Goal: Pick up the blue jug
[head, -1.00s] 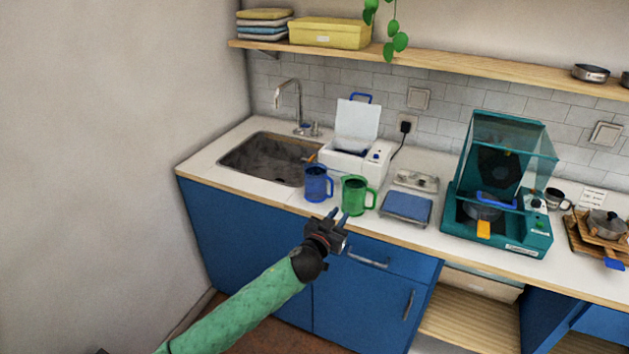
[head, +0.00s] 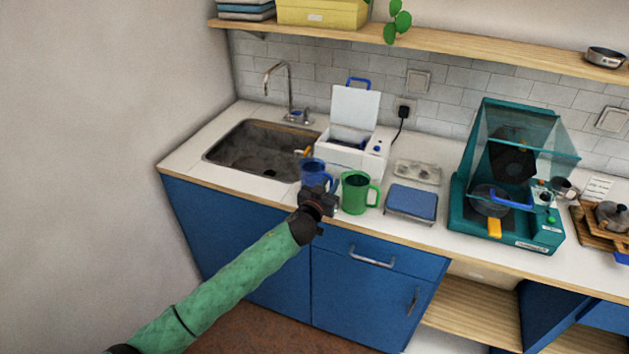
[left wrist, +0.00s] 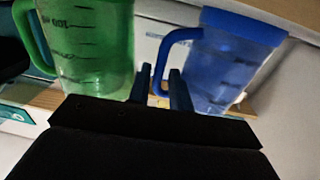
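The blue jug (head: 314,173) stands on the counter beside the sink, its handle towards the green jug (head: 355,193) on its right. My left gripper (head: 319,190) is in front of the blue jug and hides its lower part. In the left wrist view, the blue jug (left wrist: 232,62) is at right and the green jug (left wrist: 92,45) at left. The two fingers (left wrist: 161,88) are a little apart, with the blue handle lined up in the gap; I cannot tell if they touch it. My right gripper is not in view.
A white machine with a raised lid (head: 354,140) stands behind the jugs. A blue-topped scale (head: 411,203) is right of the green jug, and a teal hooded cooker (head: 510,215) farther right. The sink (head: 258,150) is at left. The counter front edge runs under my arm.

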